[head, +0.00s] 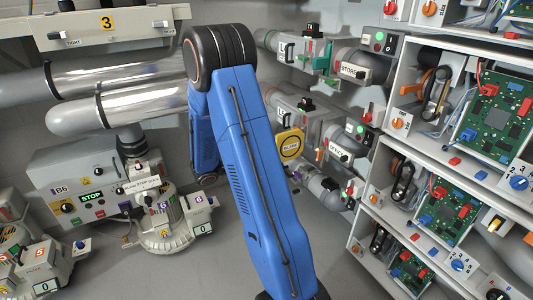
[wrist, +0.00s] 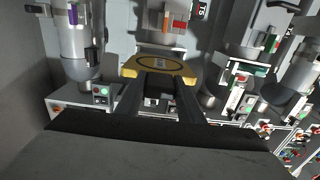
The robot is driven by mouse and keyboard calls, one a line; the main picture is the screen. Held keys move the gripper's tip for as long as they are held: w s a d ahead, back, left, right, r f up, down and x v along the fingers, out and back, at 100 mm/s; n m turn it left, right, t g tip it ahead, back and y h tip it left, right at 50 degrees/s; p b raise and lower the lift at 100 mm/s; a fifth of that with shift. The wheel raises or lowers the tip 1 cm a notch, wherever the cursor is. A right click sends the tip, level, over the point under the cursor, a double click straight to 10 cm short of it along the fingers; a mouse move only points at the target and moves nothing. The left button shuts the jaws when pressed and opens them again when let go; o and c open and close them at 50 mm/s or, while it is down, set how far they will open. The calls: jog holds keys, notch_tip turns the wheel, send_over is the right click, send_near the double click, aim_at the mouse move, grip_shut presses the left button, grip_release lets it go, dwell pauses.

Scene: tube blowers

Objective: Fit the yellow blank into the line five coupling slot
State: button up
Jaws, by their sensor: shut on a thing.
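The yellow blank (wrist: 160,65), a flat plate with a dark ring on its face, is at the upper middle of the wrist view. My gripper (wrist: 159,80) is shut on its near edge. In the head view the yellow blank (head: 291,145) shows right of my blue arm, among the pipes at the back wall; my gripper is hidden behind the arm there. In the wrist view a grey pipe coupling (wrist: 165,42) stands just beyond the blank. I cannot read a line number on it, and I cannot tell whether the blank touches it.
Other pipes with couplings stand close on both sides, such as the left pipe (wrist: 80,45) and right pipe (wrist: 240,40). A shelf rack (head: 400,150) with circuit boards is at the right. Big silver pipes (head: 120,105) and a STOP panel (head: 91,197) are at the left.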

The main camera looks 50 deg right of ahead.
jog(key=shift+w, duration=0.1)
jog(key=shift+w+a, duration=0.1)
jog(key=shift+a, duration=0.1)
jog(key=x, duration=2.1)
jog(key=shift+s+d, duration=0.25)
jog(key=shift+d, duration=0.05)
dwell(0.4)
jog(key=shift+d, duration=0.15)
dwell(0.6)
jog(key=o, duration=1.3)
jog(key=v, duration=1.7)
jog(key=shift+w+a, duration=0.15)
jog(key=shift+a, duration=0.05)
